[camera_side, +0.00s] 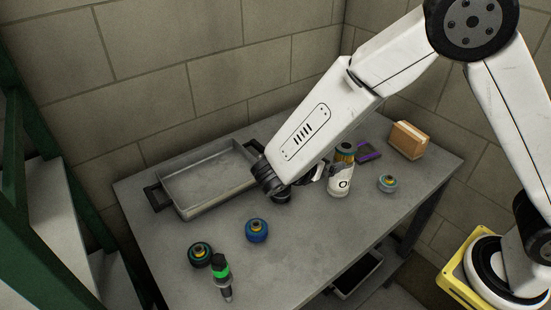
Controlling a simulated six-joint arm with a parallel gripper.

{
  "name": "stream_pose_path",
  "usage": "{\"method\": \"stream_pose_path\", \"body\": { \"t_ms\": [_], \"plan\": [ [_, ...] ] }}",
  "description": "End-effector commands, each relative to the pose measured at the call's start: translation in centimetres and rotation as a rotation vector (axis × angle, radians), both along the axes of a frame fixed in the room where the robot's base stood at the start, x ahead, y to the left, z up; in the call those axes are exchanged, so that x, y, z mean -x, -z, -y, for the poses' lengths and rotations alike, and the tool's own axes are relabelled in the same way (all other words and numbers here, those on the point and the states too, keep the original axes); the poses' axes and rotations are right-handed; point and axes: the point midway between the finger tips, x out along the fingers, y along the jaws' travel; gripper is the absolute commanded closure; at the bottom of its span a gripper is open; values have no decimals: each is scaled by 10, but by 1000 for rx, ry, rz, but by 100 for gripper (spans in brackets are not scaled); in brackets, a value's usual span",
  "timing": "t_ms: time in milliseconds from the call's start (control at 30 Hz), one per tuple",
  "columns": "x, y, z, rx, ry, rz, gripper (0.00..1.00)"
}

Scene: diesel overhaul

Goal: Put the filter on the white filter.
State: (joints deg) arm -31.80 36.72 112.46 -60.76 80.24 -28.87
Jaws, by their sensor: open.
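A white cylinder (341,182) with dark lettering stands upright on the grey table; I take it for the white filter. A dark and yellow piece (345,150) is at its top; I cannot tell whether it is a separate filter or the cylinder's own top. My gripper (325,172) is just left of the cylinder, open, its fingers small and partly hidden by my wrist. I cannot tell if they touch the cylinder. Other round, filter-like parts are a blue one (256,231), a dark one with a teal and yellow top (200,254), and a pale one (387,184).
A grey metal tray (190,204) with black handles lies at the back left. A black and green tool-like object (221,278) is at the front left. A tan box (408,140) and a dark, purple-edged item (369,152) are at the back right. The table's front middle is clear.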

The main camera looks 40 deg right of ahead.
Motion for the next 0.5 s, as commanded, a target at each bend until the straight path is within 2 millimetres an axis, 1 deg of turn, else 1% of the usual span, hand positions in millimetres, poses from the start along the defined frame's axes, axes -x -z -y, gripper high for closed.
{"method": "stream_pose_path", "body": {
  "t_ms": [167, 267, 400, 500],
  "plan": [
    [12, 5, 14, -99, 83, 19, 0],
    [26, 10, 26, -214, 186, 51, 0],
    [54, 20, 40, -436, 398, 143, 0],
    [73, 26, 45, -610, 583, 248, 0]
  ]
}}
